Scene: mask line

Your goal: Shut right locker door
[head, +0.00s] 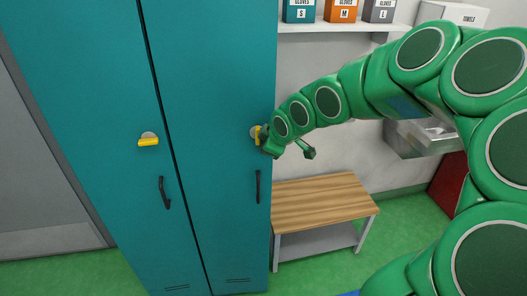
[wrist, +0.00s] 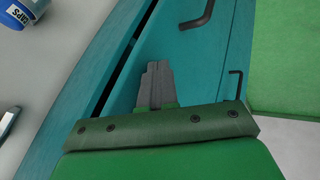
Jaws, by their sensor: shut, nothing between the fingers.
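The teal locker has a left door (head: 105,90) and a right door (head: 215,90), with a thin dark seam between them in the head view. The right door has a black handle (head: 258,187) and a yellow latch (head: 257,133) near its right edge. My gripper (head: 265,143) is at that edge, by the latch, its fingers mostly hidden by my own arm. In the wrist view my gripper (wrist: 157,68) is shut and empty over a teal panel (wrist: 215,70). A dark gap runs along the panel to the left. I cannot tell whether the fingers touch it.
A wooden-topped bench (head: 320,203) stands right of the locker on green floor. Glove boxes (head: 341,10) sit on a wall shelf (head: 330,27) above. The left door has its own black handle (head: 164,192) and yellow latch (head: 148,141). A red object (head: 450,182) stands at right.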

